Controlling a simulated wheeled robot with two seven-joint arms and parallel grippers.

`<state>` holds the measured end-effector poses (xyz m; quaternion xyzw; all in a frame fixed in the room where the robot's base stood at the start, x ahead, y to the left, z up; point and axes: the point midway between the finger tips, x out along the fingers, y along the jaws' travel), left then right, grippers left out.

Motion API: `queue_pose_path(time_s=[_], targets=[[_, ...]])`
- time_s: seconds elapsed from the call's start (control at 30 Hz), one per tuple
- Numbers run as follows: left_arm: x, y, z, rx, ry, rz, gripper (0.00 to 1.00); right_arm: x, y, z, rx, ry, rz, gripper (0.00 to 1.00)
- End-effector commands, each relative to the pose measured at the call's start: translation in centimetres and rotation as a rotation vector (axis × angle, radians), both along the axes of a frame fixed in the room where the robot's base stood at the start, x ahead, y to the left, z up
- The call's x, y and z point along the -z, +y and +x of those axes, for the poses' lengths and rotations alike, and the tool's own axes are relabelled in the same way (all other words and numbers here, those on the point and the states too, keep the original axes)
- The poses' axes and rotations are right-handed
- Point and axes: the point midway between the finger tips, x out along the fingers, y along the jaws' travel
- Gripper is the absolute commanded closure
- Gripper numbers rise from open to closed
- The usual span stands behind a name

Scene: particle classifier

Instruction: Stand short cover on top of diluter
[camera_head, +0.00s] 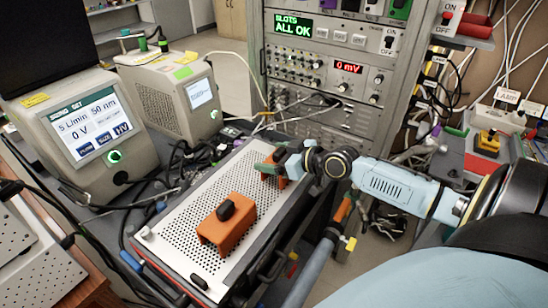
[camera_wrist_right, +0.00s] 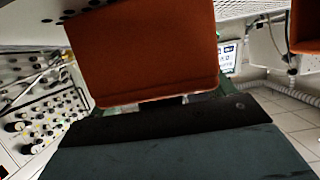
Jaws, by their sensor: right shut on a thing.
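The diluter appears to be the long box with a white perforated top (camera_head: 185,236) in the middle of the head view. My right gripper (camera_head: 274,164) is at its far right end, shut on a small orange cover (camera_head: 272,180), probably the short cover. In the right wrist view this cover (camera_wrist_right: 145,50) fills the upper middle, just beyond the gripper's dark body. It is over the far end of the perforated top; I cannot tell whether it touches. A second orange cover (camera_head: 226,238) with a black handle stands nearer on the same top. My left gripper is out of view.
Two display units, one with a lit screen (camera_head: 92,129) and a smaller one (camera_head: 200,93), stand to the left. An instrument rack (camera_head: 330,90) rises close behind my right gripper. Cables lie between the units and the box. The perforated top is bare between the covers.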

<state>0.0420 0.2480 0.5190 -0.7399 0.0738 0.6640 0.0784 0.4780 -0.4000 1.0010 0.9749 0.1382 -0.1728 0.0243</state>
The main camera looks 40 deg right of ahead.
Motion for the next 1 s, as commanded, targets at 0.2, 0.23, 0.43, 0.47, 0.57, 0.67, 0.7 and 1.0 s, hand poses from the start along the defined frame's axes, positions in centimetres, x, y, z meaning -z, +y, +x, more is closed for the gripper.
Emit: queue_pose_path(time_s=[0.2, 0.23, 0.43, 0.47, 0.57, 0.67, 0.7, 1.0], targets=[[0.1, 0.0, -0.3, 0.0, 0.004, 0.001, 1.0, 0.0, 0.0, 0.0, 0.0, -0.001, -0.001, 0.43], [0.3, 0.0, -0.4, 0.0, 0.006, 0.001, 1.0, 0.1, 0.0, 0.0, 0.0, -0.001, -0.001, 0.43], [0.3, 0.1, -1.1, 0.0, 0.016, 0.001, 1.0, 0.1, 0.0, 0.0, 0.0, 0.0, 0.0, 0.0], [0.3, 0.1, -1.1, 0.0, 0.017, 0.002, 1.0, 0.1, 0.0, 0.0, 0.0, 0.0, 0.0, 0.0], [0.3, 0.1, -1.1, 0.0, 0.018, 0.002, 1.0, 0.1, 0.0, 0.0, 0.0, 0.0, 0.0, 0.0], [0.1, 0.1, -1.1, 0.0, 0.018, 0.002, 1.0, 0.0, 0.0, 0.0, -0.001, 0.0, 0.0, 0.0], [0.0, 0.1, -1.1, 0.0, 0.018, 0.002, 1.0, -0.2, 0.0, 0.0, -0.001, 0.0, 0.0, 0.0], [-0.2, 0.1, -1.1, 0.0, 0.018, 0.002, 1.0, -1.1, -0.8, -3.0, -0.004, 0.005, -0.002, 0.0]])
